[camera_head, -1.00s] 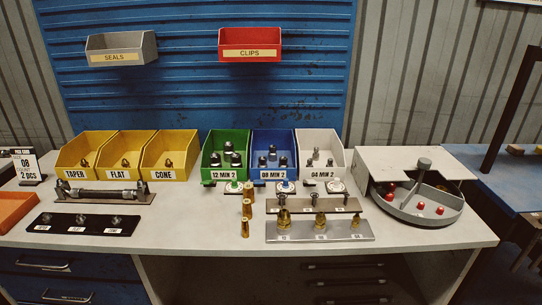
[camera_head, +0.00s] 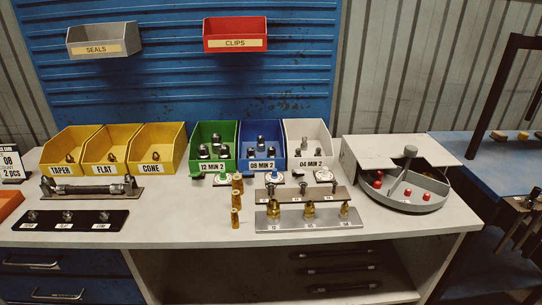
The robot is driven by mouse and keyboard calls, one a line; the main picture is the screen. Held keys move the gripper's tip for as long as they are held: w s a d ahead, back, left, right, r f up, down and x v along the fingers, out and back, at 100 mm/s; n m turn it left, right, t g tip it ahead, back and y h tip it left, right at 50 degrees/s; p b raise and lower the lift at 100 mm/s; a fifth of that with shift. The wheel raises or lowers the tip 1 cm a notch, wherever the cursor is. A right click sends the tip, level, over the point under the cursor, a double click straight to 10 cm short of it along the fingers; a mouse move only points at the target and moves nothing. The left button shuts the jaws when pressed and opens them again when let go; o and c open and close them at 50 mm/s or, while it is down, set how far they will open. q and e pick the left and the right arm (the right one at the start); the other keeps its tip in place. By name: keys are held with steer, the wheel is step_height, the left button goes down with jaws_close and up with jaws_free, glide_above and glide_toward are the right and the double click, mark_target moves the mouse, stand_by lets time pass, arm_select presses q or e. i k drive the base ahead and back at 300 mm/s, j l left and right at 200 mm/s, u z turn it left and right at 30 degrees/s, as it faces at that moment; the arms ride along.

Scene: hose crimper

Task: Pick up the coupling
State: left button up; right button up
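No single part is marked as the coupling. Dark metal fittings stand in the green bin (camera_head: 201,131) labelled 12 MIN 2, the blue bin (camera_head: 247,131) labelled 08 MIN 2 and the white bin (camera_head: 291,133) labelled 04 MIN 2. Brass fittings (camera_head: 309,209) stand on a silver labelled plate (camera_head: 270,224). A short row of brass sleeves (camera_head: 236,200) stands left of that plate. A hose-like piece with metal ends (camera_head: 90,189) lies on a holder at the left. Neither of my grippers is in view.
Yellow bins (camera_head: 158,134) labelled TAPER, FLAT and CONE stand left of the green bin. A black plate (camera_head: 128,223) with small fittings is at front left. A grey round tray (camera_head: 411,205) with red pieces stands at the right.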

mark_target(271, 150)
steer(key=i+z, duration=0.1)
steer(key=z, duration=0.25)
steer(key=i+j+z, duration=0.1)
steer(key=z, duration=0.25)
steer(key=i+z, duration=0.1)
steer(key=z, duration=0.2)
steer(key=j, duration=0.1)
